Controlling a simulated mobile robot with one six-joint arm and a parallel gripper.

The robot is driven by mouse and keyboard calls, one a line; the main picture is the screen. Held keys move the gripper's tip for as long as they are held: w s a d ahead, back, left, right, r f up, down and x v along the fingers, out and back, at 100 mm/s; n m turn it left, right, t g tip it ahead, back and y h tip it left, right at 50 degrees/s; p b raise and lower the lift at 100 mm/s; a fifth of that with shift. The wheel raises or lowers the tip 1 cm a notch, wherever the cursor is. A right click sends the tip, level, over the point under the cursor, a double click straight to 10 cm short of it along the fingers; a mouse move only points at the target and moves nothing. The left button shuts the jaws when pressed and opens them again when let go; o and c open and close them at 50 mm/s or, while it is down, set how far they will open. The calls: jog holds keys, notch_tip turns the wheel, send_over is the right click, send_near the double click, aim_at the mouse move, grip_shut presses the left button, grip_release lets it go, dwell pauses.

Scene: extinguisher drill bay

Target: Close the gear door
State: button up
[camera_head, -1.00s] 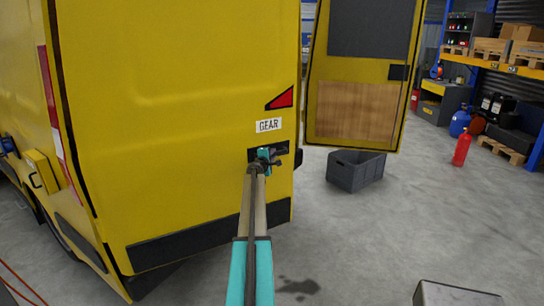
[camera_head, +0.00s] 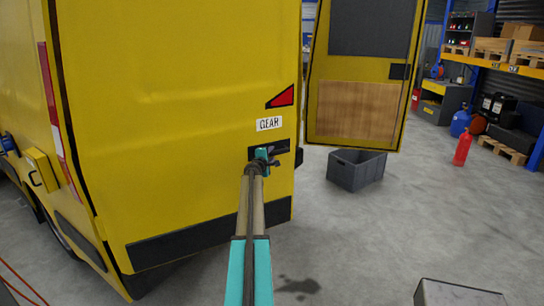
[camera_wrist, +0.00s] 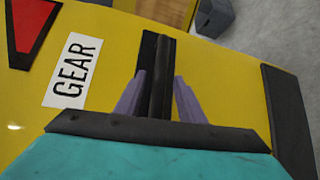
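The gear door (camera_head: 200,130) is the large yellow panel at the left of the head view. A white GEAR label (camera_head: 269,124) and a dark handle (camera_head: 282,147) are near its right edge. The label (camera_wrist: 73,70) and the dark handle bar (camera_wrist: 160,80) also show in the wrist view. My gripper (camera_head: 263,156) is at the handle. In the wrist view my gripper's two purplish fingers (camera_wrist: 160,95) are apart, one on each side of the bar. I cannot tell whether they touch it. How far the door stands open is not clear.
A second yellow door (camera_head: 355,80) with a wood panel stands open to the right. A grey crate (camera_head: 356,170) is on the floor below it. A red extinguisher (camera_head: 462,149) and loaded shelving (camera_head: 500,62) are further right.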

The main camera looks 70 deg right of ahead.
jog(key=a+r+b, duration=0.1)
jog(key=a+b, duration=0.2)
jog(key=a, duration=0.8)
jog(key=shift+s+r, duration=0.25)
